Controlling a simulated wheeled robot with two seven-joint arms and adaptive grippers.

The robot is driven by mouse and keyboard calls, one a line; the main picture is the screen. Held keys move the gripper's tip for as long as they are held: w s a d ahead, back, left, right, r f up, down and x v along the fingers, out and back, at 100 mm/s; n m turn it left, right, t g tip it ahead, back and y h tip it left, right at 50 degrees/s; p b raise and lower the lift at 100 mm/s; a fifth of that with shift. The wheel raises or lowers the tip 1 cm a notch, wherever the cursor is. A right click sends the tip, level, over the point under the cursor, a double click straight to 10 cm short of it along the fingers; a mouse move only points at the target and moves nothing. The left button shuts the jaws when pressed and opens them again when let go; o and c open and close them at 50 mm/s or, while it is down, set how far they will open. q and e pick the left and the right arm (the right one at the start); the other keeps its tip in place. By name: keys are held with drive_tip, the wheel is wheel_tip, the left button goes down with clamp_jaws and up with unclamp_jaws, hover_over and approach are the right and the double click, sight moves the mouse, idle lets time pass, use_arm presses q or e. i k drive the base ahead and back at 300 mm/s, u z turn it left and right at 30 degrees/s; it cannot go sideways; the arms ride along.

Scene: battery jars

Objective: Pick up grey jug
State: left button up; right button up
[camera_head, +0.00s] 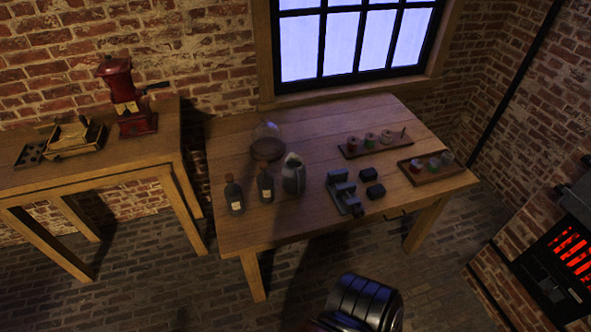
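The grey jug (293,178) stands upright on the wooden table (300,220), left of the table's middle. Its pale spout points up. A dark bottle with a pale label (266,184) stands close to its left, and a second such bottle (234,195) stands further left. Neither of my grippers shows in the head view, and nothing is holding the jug.
A round glass vessel (267,142) stands behind the jug. A grey metal device (343,192) and two dark blocks (370,182) lie to its right. Two trays of small spools (375,143) (431,168) sit further right. A glowing furnace (570,255) is at far right.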

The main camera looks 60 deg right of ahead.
sight(294, 181)
drive_tip(key=z, duration=0.55)
drive_tip(key=i, duration=0.7)
drive_tip(key=z, duration=0.75)
